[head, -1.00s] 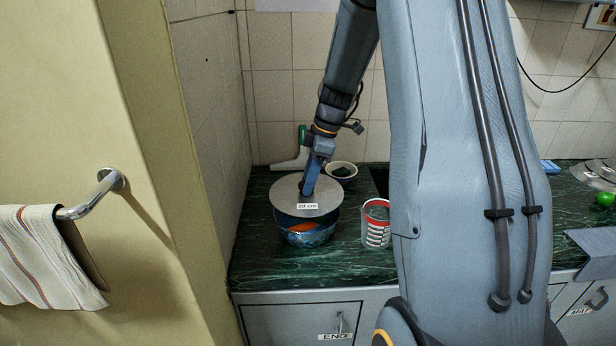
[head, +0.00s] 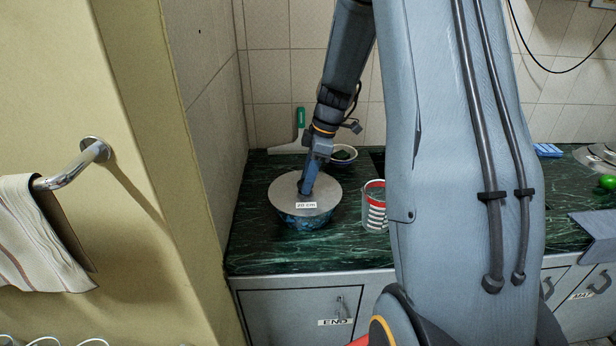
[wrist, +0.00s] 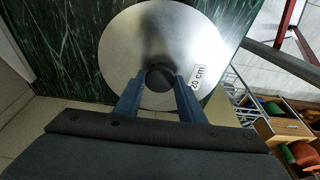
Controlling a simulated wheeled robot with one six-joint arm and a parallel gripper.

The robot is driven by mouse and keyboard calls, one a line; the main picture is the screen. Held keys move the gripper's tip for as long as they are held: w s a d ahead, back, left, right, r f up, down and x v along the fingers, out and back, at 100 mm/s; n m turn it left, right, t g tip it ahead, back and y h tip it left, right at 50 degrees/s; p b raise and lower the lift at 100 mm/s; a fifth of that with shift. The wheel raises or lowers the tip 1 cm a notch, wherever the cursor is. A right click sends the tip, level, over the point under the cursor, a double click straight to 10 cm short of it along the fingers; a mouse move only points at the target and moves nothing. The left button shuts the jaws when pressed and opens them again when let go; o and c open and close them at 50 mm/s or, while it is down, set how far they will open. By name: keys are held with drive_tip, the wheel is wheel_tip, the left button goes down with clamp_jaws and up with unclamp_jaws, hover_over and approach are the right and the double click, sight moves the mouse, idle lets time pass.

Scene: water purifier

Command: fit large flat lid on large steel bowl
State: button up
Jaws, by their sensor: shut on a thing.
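The large flat lid (head: 283,203) is a round grey metal disc with a "20 cm" label. It lies about level over the mouth of the large steel bowl (head: 308,222), which looks bluish and stands on the green counter. The lid covers the bowl's opening, so the inside is hidden. I cannot tell whether its rim touches all around. My gripper (head: 305,190) is above the lid, shut on its dark knob. In the wrist view the lid (wrist: 125,60) fills the middle, and my gripper (wrist: 160,80) has a finger on each side of the black knob (wrist: 160,77). The bowl is hidden there.
A red-and-white striped container (head: 375,208) stands close right of the bowl. A small bowl (head: 343,154) and a green-handled squeegee (head: 299,130) are behind. A wall stands on the left. The green marble counter (head: 290,258) is clear in front.

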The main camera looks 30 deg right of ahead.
drive_tip(key=o, duration=1.2)
drive_tip(key=b+v, duration=0.2)
drive_tip(key=v, duration=0.5)
drive_tip(key=shift+r, duration=0.45)
drive_tip(key=shift+s, duration=0.1)
drive_tip(key=s+a+f+m+h, duration=0.1)
drive_tip(key=s+a+f+m, duration=0.2)
drive_tip(key=s+a+m, duration=0.3)
drive_tip(key=s+a+f+m+h, duration=0.2)
drive_tip(key=s+a+m, duration=0.5)
drive_tip(key=s, duration=0.6)
drive_tip(key=shift+s+a+f, duration=0.4)
drive_tip(key=shift+a+f, duration=0.05)
drive_tip(key=shift+f, duration=0.05)
